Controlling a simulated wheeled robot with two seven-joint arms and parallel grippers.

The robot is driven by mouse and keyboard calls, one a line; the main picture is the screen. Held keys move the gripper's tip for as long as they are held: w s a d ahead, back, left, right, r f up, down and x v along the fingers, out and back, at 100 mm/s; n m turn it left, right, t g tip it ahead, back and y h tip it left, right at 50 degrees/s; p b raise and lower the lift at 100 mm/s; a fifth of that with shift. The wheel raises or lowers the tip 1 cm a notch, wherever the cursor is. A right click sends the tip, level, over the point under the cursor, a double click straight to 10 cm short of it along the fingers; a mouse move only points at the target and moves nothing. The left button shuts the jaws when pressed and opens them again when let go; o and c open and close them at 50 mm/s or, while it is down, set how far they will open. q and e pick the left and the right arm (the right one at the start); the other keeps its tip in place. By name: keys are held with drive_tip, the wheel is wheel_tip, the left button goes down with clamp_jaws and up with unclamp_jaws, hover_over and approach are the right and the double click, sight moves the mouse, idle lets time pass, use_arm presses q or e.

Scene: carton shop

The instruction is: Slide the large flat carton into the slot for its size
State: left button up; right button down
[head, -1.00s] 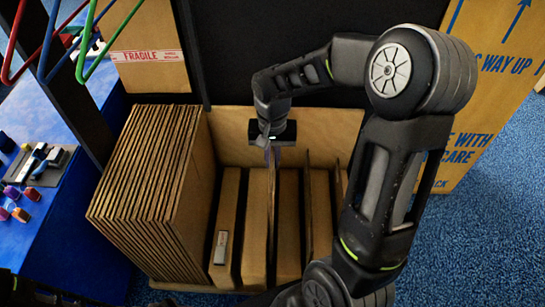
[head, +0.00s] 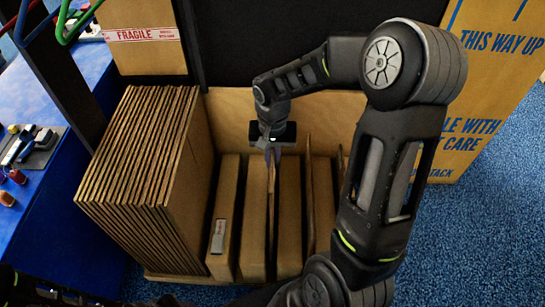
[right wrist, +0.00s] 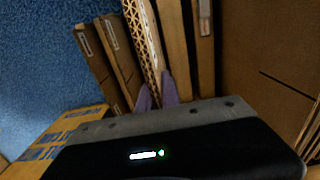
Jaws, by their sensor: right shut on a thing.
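The large flat carton is a thin brown sheet. Its pale corrugated edge (right wrist: 146,42) shows in the right wrist view between my purple fingertips. In the head view it is a narrow upright edge (head: 271,222) between two thicker brown cartons in the wooden bin (head: 236,118). My right gripper (head: 270,172) points down over the bin's middle and is shut on this carton; it also shows in the right wrist view (right wrist: 158,92). How deep the carton sits is hidden by the gripper and neighbouring cartons. My left gripper is not in view.
Several stacked flat cartons (head: 145,175) lean in the bin's left part. Thicker cartons (head: 225,215) (head: 290,215) stand either side of the gripped one. A thin upright sheet (head: 309,200) stands to the right. A blue table (head: 70,225) lies left; a large printed carton (head: 475,120) stands right.

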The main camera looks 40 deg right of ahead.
wheel_tip(320, 180, down, 18)
drive_tip(key=b, duration=1.3)
drive_tip(key=shift+f+b, duration=0.15)
drive_tip(key=shift+b, duration=0.2)
drive_tip(key=c, duration=1.5)
unclamp_jaws()
drive_tip(key=shift+o, duration=0.2)
wheel_tip(320, 180, up, 8)
drive_tip(key=p, duration=0.2)
